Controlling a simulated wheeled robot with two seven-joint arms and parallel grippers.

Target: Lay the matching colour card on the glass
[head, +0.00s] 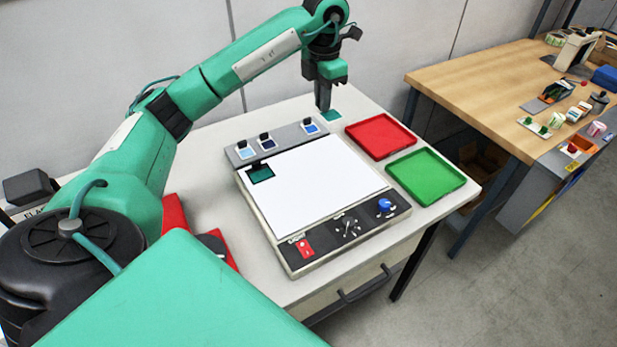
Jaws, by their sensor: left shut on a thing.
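A white light panel of glass (315,185) lies in a box on the white table. A dark green card (261,175) with a black tab lies on its upper left corner. A grey strip behind the glass holds a light blue card (245,153), a navy card (269,145) and a blue card (311,129), each with a black tab. My left gripper (323,108) points down behind the strip's right end, shut on a teal-green card (332,116). Whether that card touches the table or hangs just above cannot be told. My right gripper is not in view.
A red tray (381,118) and a green tray (463,184) stand right of the panel; both look empty. The box front has a red switch (305,247) and a blue knob (385,204). A wooden bench (470,85) with several items stands at the right.

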